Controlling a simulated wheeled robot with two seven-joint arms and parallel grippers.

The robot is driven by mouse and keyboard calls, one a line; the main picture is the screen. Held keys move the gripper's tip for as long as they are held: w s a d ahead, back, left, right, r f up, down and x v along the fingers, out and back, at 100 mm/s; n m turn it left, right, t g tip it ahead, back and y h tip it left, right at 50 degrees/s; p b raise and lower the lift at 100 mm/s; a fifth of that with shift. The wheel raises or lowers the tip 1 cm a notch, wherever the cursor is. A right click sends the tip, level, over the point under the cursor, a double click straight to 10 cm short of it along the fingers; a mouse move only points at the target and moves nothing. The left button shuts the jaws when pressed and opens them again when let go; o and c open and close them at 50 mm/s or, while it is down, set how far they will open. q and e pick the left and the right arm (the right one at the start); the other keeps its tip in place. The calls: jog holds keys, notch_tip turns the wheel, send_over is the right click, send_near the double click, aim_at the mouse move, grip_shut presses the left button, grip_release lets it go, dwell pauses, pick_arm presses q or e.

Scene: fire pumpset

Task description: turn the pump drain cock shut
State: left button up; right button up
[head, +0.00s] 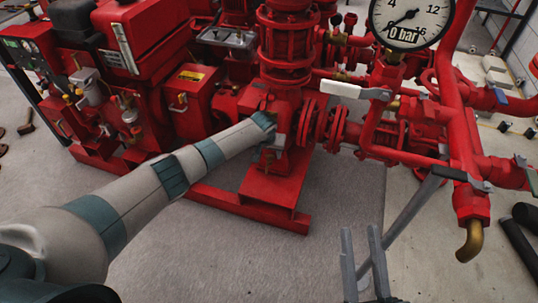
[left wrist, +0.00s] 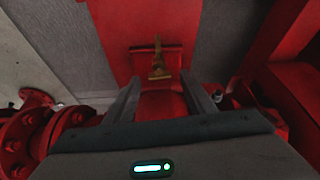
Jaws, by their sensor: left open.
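The pump drain cock (left wrist: 158,62) is a small brass fitting on a red part of the pump, seen in the left wrist view. Its narrow handle points up in that picture. My left gripper (left wrist: 161,77) is open, with one finger on each side of the line to the cock. The cock shows just beyond the fingertips, and I see no contact. In the head view my left arm reaches to the red pump casing (head: 270,187), and its wrist hides most of the gripper. My right gripper (head: 362,245) is open and empty above the floor at the bottom.
Red flanged pipes (head: 320,125) stand right of my left wrist. A pressure gauge (head: 410,20) above reads about zero. A white lever (head: 340,89) and a brass spout (head: 470,241) are to the right. The grey floor (head: 240,255) in front is clear.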

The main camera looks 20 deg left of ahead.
pick_arm(q)
jog(key=shift+w+f, duration=0.2)
jog(key=shift+f, duration=0.2)
pick_arm(e)
jog(key=shift+s+r+t, duration=0.5)
jog(key=shift+r, duration=0.15)
pick_arm(q)
jog(key=c, duration=1)
jog(key=shift+m, duration=0.4)
jog(key=shift+c, duration=0.2)
jog(key=shift+m+h, duration=0.3)
jog(key=shift+m, duration=0.1)
pick_arm(e)
jog(key=shift+w+f+g, duration=0.8)
jog(key=shift+w+f, duration=0.05)
jog(key=shift+f, duration=0.3)
pick_arm(q)
jog(key=o, duration=1)
jog(key=shift+o, duration=0.2)
